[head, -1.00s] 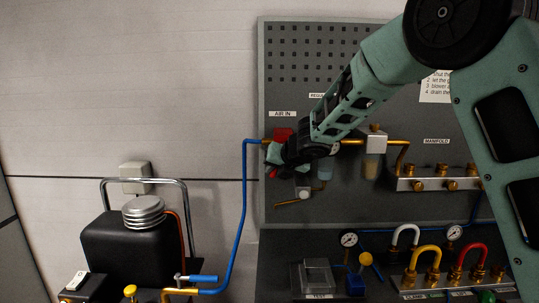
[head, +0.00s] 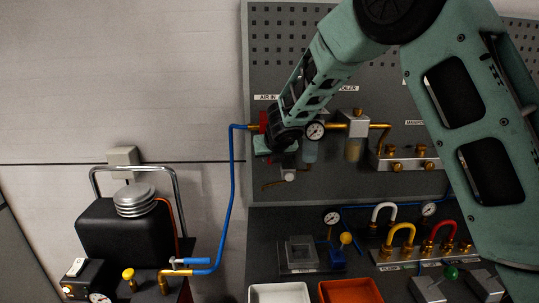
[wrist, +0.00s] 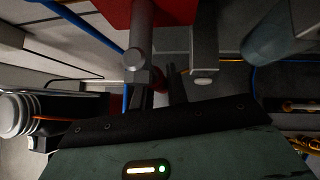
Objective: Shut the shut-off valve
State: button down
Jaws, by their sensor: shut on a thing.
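The red valve (head: 263,121) sits on the brass air line by the AIR IN label, at the panel's left. It is partly hidden by my gripper (head: 264,147), which is just below it. In the wrist view a red body (wrist: 172,12) is at the top, with a grey stem and round knob (wrist: 137,57) in front. My dark fingers (wrist: 163,92) show in the wrist view, close together, with a small reddish part between them. They are shut on what looks like the valve's handle. The handle's exact angle is hidden.
A blue hose (head: 231,190) runs down left of the panel to the black compressor tank (head: 125,235). A gauge (head: 315,130), a filter bowl (head: 354,148) and the manifold (head: 400,163) are to the right. Trays (head: 279,286) are below.

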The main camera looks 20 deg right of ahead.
jog(key=shift+d, duration=0.1)
jog(key=c, duration=1.4)
grip_release()
jog(key=p+v, duration=0.3)
jog(key=v, duration=1.4)
jog(key=shift+s+r, duration=0.15)
jog(key=shift+r, duration=0.05)
jog(key=s+a+f+m+g+b, duration=0.2)
jog(key=s+f+m, duration=0.4)
jog(key=s+m, duration=0.3)
jog(key=s+a+f+m+g+y+b, duration=0.1)
jog(key=s+a+f+m+g+b, duration=0.2)
jog(key=s+m, duration=0.6)
jog(key=s+a+f+m+g+b, duration=0.2)
jog(key=s+a+f+m+g, duration=0.2)
jog(key=s+f+m, duration=0.5)
jog(key=shift+s+a+f+y+b, duration=0.15)
jog(key=shift+s+a, duration=0.2)
jog(key=shift+s, duration=0.7)
jog(key=shift+s+a+r+y+b, duration=0.1)
jog(key=shift+s+a, duration=0.2)
jog(key=shift+s, duration=0.8)
jog(key=shift+s+a+f+y+b, duration=0.15)
jog(key=shift+s+a, duration=0.2)
jog(key=shift+s, duration=0.7)
